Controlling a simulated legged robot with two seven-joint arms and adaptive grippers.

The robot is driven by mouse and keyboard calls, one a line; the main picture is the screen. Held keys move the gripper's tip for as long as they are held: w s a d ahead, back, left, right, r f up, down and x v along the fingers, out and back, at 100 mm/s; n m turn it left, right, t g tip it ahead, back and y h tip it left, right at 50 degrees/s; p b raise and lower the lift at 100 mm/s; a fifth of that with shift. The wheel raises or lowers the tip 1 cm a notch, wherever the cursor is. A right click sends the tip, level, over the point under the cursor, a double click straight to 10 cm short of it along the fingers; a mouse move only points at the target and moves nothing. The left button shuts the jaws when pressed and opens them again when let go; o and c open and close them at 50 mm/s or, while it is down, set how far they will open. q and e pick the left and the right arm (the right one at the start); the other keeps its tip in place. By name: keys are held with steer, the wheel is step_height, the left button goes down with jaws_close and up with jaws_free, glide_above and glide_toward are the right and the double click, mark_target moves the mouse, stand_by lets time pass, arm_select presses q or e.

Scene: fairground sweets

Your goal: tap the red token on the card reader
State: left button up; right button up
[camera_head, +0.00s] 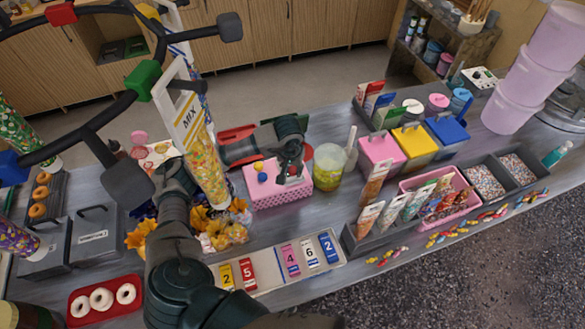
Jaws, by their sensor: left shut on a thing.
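A small red round piece (294,170), which I take for the red token, shows between the fingers of my left gripper (291,165). That gripper is shut on it, pointing down at the right part of a pink perforated box (283,194). I cannot tell whether the piece is clear of the box top. Blue (258,166) and yellow (262,177) round pieces stand on the box's left part. A small white and black device (479,77) at the back right may be the card reader; its details are too small to tell. My right gripper is not in view.
A clear tub (328,167) stands close right of the pink box. A tall sweet-filled tube (202,150) stands left of my gripper. A tray of number cards (271,274) lies in front. Pink, yellow and blue bins (380,152) stand right. A dark curved frame (93,126) crosses the upper left.

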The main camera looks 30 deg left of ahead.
arm_select(q)
steer(key=shift+d+r, duration=0.15)
steer(key=s+a+r+p, duration=0.3)
steer(key=s+r+p, duration=0.1)
steer(key=r, duration=0.5)
steer(key=shift+w+a+f, duration=0.1)
stand_by(1.2)
